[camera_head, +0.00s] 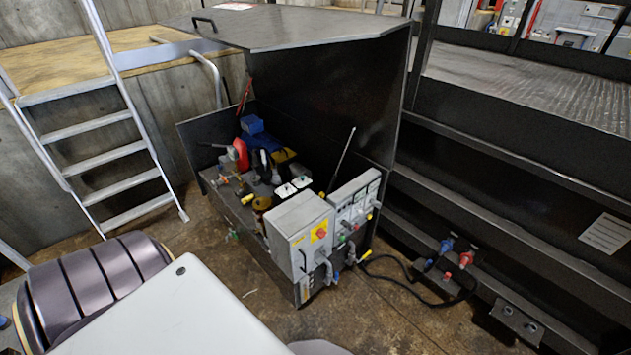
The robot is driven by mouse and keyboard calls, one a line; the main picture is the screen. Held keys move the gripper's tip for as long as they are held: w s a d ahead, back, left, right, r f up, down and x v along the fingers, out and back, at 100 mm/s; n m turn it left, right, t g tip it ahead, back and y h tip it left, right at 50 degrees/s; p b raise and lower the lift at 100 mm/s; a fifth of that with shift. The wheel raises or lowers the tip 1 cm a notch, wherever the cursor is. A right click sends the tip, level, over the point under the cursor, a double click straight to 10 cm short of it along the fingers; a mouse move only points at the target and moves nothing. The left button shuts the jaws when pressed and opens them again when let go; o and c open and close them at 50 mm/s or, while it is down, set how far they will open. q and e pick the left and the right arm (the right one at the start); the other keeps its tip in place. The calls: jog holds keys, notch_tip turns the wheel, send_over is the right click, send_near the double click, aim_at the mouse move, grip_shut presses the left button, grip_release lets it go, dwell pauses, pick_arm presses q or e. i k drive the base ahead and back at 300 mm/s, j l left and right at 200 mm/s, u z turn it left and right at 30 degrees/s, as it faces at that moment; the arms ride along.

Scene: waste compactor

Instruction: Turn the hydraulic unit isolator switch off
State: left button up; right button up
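The hydraulic unit (262,180) stands inside an open dark metal enclosure in the middle of the view. A light grey electrical cabinet (293,222) is on its front. The isolator switch (321,231) is a small red knob on a yellow plate, on the cabinet's right-hand face near the top. It is too small to tell which way the knob is turned. Neither of my grippers is in view, and nothing visible touches the switch.
A second grey control box (355,202) with green and red buttons adjoins the cabinet. A black cable (415,290) runs to sockets (455,255) on the right. A ladder (105,130) stands at left. Brown floor (365,325) is clear in front of the unit.

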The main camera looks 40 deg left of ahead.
aim_at(321, 233)
jog(key=u, duration=1.25)
